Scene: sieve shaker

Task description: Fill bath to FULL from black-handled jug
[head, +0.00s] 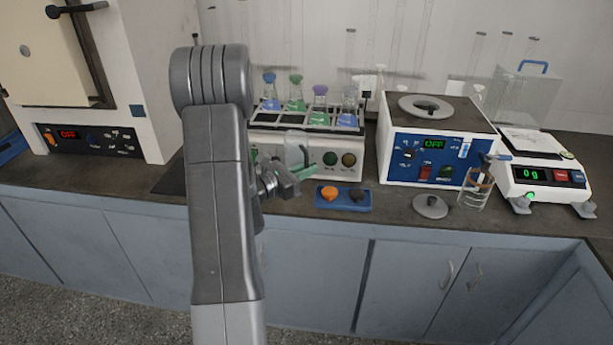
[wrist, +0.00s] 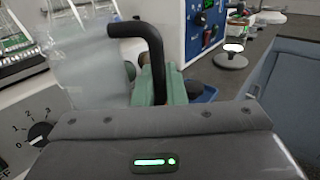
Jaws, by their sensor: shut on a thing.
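The clear jug (head: 297,148) stands out faintly in front of the flask rack unit and looks upright. In the wrist view its cloudy, see-through body (wrist: 90,75) is at the left and its black handle (wrist: 150,40) rises in the middle. My gripper (head: 300,172) is shut on the jug at the handle; its green fingers (wrist: 160,85) show in the wrist view. The liquid level in the jug cannot be made out. The bath (head: 390,165), a blue-fronted white box reading OFF, stands to the right with a grey ring and dark centre (head: 424,107) on top.
A blue tray (head: 343,198) with an orange and a dark item lies near the counter edge. A balance (head: 545,178) is at right; the flask rack unit (head: 310,125) is close behind the jug.

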